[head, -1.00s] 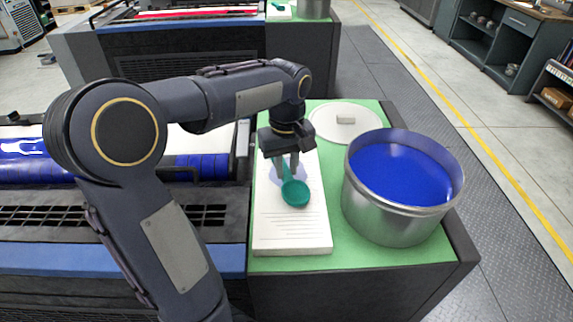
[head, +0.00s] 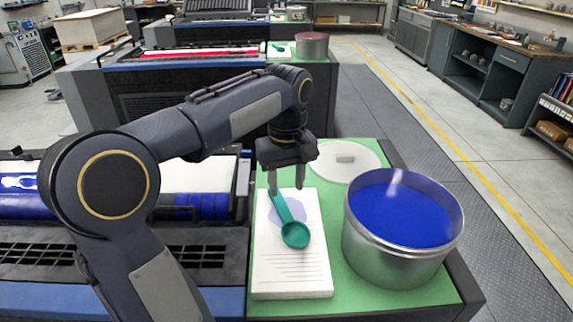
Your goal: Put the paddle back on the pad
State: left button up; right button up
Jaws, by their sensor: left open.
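The green paddle (head: 294,234) lies on the white pad (head: 290,279), its round scoop toward me and its handle pointing away. The pad is a white paper block with printed lines and a pale blue round mark. My left gripper (head: 286,188) points down above the far end of the pad, near the handle's far end. Its fingers are apart, and the paddle rests on the pad rather than hanging from them. My right gripper is not in view.
A metal tub of blue ink (head: 402,232) stands right of the pad on the green top (head: 340,285). The printing press with a blue roller (head: 205,206) is on the left.

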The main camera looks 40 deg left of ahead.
pick_arm(q)
jog(key=shift+r, duration=2.4)
